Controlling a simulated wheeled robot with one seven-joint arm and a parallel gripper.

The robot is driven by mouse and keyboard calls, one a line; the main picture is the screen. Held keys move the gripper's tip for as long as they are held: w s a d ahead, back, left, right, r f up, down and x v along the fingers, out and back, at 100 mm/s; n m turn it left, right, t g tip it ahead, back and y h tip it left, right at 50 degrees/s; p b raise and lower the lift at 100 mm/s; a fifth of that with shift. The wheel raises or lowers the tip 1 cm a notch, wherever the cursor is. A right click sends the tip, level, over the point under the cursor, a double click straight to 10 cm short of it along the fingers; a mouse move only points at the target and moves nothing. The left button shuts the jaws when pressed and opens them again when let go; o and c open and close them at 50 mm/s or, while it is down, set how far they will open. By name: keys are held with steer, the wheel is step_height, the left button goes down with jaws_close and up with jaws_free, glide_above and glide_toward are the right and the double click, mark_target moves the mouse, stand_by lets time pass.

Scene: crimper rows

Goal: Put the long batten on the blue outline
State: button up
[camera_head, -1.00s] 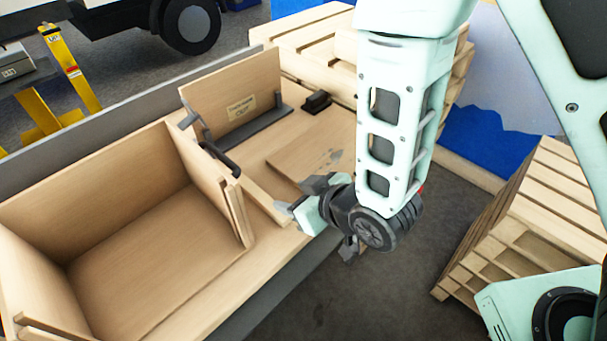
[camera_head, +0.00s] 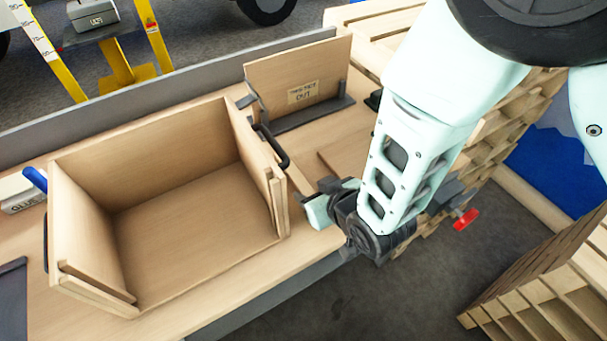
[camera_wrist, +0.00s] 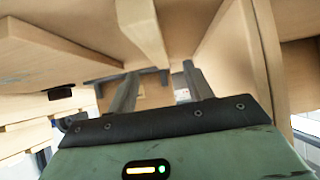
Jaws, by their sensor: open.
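A narrow wooden strip (camera_head: 297,180), which looks like the long batten, lies on the bench just right of the open wooden box (camera_head: 190,215). My gripper (camera_head: 312,206) is low over the bench near the strip's front end, with the arm hiding part of the area. In the wrist view a wooden strip (camera_wrist: 143,32) runs ahead, between the directions of the two fingers. My gripper (camera_wrist: 160,88) is open there, with nothing visible between its fingers. I cannot tell whether it touches the strip. No blue outline is visible in these frames.
An upright board with a label (camera_head: 300,80) stands behind on the bench. A black handle (camera_head: 273,145) is at the box's right wall. A glue container (camera_head: 22,192) is at left. A red knob (camera_head: 466,220) shows right of my arm. Pallets (camera_head: 540,280) stand at right.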

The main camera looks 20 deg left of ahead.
mark_target(303, 184)
steer(key=shift+p+x, duration=1.2)
steer(key=shift+x, duration=2.15)
steer(key=shift+w+d, duration=0.15)
steer(key=shift+w, duration=0.05)
jaws_close()
